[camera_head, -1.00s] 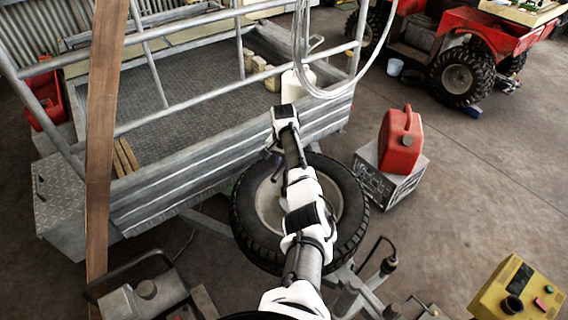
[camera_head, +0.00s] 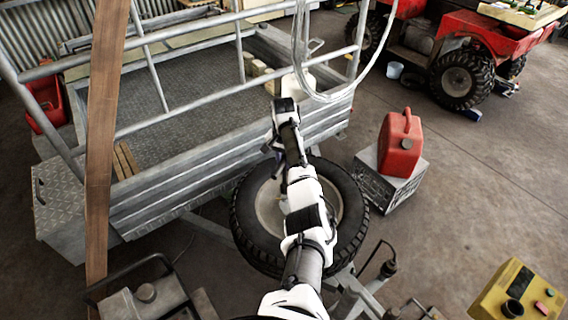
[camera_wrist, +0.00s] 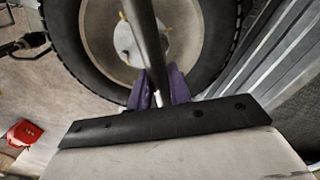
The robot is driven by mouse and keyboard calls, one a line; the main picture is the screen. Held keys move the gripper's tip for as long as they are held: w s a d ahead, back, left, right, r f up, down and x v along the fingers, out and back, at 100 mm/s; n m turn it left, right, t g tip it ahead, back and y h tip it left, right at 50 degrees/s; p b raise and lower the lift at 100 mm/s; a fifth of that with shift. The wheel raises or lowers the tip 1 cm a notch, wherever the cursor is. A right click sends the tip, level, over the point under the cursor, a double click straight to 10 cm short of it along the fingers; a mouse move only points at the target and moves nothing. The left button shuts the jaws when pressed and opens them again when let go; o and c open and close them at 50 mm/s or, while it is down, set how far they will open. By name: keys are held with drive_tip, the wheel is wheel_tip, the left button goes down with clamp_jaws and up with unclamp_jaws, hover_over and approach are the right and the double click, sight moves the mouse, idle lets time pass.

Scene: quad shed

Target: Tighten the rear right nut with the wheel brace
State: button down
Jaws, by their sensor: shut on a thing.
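The wheel (camera_head: 352,225) with a black tyre and pale rim lies beside the trailer in the head view, partly hidden by my arm. In the wrist view its rim (camera_wrist: 100,35) and lighter hub (camera_wrist: 126,42) fill the upper middle. Small yellowish marks, perhaps nuts, show around the hub. My gripper (camera_wrist: 158,92), with purple fingers, is shut on the wheel brace (camera_wrist: 150,45), a dark bar running up across the hub. The brace's far end leaves the top of the picture, so I cannot tell whether it sits on a nut. In the head view my arm hides the brace.
The trailer (camera_head: 160,200) with its rail frame stands behind the wheel. A red fuel can (camera_head: 400,145) stands on a grey crate (camera_head: 382,185) to the right. A yellow box (camera_head: 520,290) is at lower right.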

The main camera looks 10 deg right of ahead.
drive_tip(key=shift+r, duration=2.7)
